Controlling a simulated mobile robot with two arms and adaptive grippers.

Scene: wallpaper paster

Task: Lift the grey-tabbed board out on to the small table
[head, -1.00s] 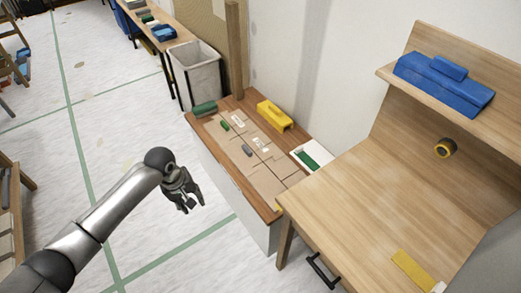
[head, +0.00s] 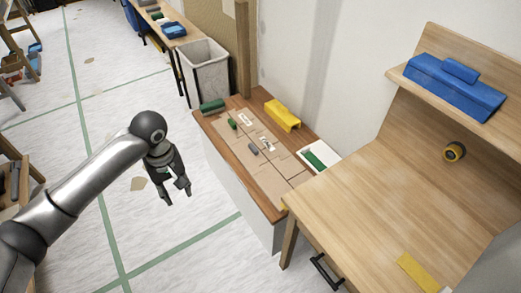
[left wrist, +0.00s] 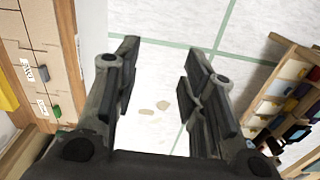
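The grey-tabbed board (head: 268,160) is a flat brown panel among similar brown panels in the top of a low wooden unit. A nearby panel has a green tab (head: 232,124). My left gripper (head: 178,194) is open and empty, pointing down over the floor, left of the unit and apart from it. Its spread fingers also show in the left wrist view (left wrist: 160,55). My right gripper is out of view. I cannot tell which surface is the small table.
A light wooden table (head: 375,205) with a blue box (head: 455,85) on its shelf stands at right. A yellow block (head: 282,115), a green roll (head: 212,105) and a white tray (head: 319,157) edge the unit. A bin (head: 203,72) stands behind. Floor near my gripper is clear.

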